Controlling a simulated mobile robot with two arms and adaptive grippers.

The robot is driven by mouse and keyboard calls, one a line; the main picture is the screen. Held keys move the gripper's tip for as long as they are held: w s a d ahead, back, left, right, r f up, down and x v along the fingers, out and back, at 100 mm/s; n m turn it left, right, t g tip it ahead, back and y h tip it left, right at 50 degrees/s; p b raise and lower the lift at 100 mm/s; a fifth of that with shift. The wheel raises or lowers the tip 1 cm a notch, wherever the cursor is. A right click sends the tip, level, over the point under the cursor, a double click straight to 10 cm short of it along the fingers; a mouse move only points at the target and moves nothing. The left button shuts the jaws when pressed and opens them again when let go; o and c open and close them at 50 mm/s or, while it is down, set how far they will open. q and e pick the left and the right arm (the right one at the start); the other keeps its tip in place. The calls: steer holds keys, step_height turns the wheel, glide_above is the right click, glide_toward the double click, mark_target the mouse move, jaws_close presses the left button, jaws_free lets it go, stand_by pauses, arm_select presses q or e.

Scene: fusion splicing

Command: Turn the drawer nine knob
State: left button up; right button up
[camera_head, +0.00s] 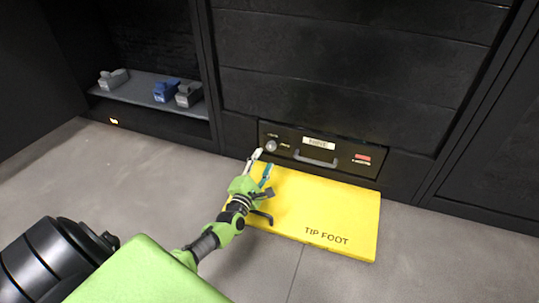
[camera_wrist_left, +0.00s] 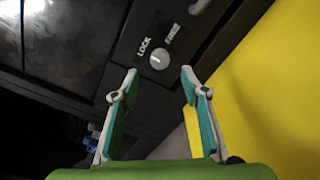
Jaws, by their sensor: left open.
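The drawer (camera_head: 345,150) is a dark front at the bottom of the black cabinet, with a white label and a curved handle (camera_head: 316,160). Its round grey knob (camera_head: 270,146) sits at the drawer's left end, and it also shows in the left wrist view (camera_wrist_left: 160,60) with lettering beside it that reads LOCK on one side. My left gripper (camera_head: 262,163) is open just in front of the knob. In the left wrist view its two fingertips (camera_wrist_left: 160,76) stand apart on either side of and below the knob, with nothing between them. My right gripper is not in view.
A yellow TIP FOOT plate (camera_head: 345,222) lies on the floor below the drawer. A shelf (camera_head: 140,96) at left holds two grey devices (camera_head: 188,95) and a blue one (camera_head: 166,91). A red label (camera_head: 362,158) marks the drawer's right end. Grey floor (camera_head: 90,170) at left is clear.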

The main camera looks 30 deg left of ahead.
mark_target(270, 148)
arm_select(q)
steer(key=b+x, duration=0.3)
steer(key=x, duration=0.3)
steer(key=shift+f, duration=0.15)
steer(key=shift+w+a, duration=0.1)
steer(key=shift+w, duration=0.4)
steer(key=c, duration=1.1)
